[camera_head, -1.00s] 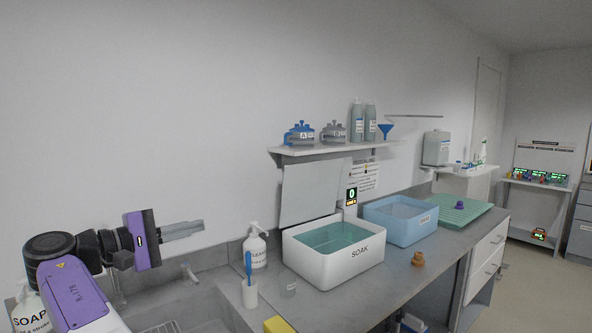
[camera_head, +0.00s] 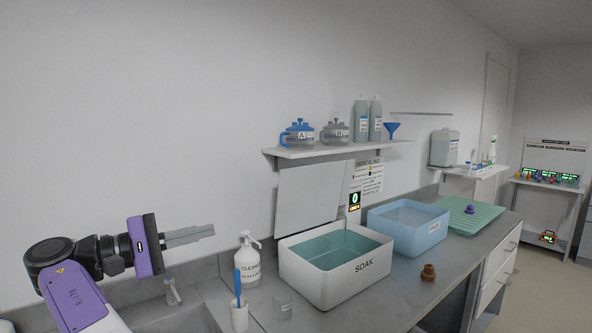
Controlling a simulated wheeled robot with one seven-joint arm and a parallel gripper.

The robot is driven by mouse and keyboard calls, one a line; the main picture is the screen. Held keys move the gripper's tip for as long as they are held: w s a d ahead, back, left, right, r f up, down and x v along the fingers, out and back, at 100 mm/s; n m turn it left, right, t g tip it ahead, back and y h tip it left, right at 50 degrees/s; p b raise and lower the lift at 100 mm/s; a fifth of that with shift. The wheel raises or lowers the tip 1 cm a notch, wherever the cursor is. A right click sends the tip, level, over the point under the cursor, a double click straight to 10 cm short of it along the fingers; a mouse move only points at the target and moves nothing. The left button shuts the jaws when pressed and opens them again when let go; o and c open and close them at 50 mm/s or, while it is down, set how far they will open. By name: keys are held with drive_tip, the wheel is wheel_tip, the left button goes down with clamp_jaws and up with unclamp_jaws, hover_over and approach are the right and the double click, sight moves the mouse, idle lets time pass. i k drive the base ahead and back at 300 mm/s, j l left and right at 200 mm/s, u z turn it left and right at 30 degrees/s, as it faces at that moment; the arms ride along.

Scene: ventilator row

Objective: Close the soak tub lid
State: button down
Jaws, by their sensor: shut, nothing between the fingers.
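The white soak tub (camera_head: 349,281), labelled SOAK, stands on the counter with teal liquid inside. Its pale, see-through lid (camera_head: 310,203) is up, standing nearly upright at the tub's back edge against the wall side. My gripper (camera_head: 213,231) is at the left, shut and empty, its fingers pointing right toward the lid. It is in the air above the sink, well apart from the tub and lid.
A CLEAN spray bottle (camera_head: 248,262), a cup with a blue brush (camera_head: 239,316) and a clear beaker (camera_head: 282,304) stand left of the tub. A blue bin (camera_head: 408,232) and brown fitting (camera_head: 428,272) are to the right. A shelf (camera_head: 335,150) with jars hangs above the lid.

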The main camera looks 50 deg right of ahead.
sight(309, 196)
drive_tip(key=i+l, duration=0.15)
drive_tip(key=l, duration=0.2)
drive_tip(key=i+l, duration=0.1)
drive_tip(key=l, duration=0.25)
drive_tip(key=i+l, duration=0.15)
drive_tip(key=l, duration=0.2)
drive_tip(key=i+l, duration=0.1)
drive_tip(key=l, duration=0.25)
drive_tip(key=i+l, duration=0.15)
drive_tip(key=l, duration=0.2)
drive_tip(key=i+l, duration=0.1)
drive_tip(key=l, duration=0.3)
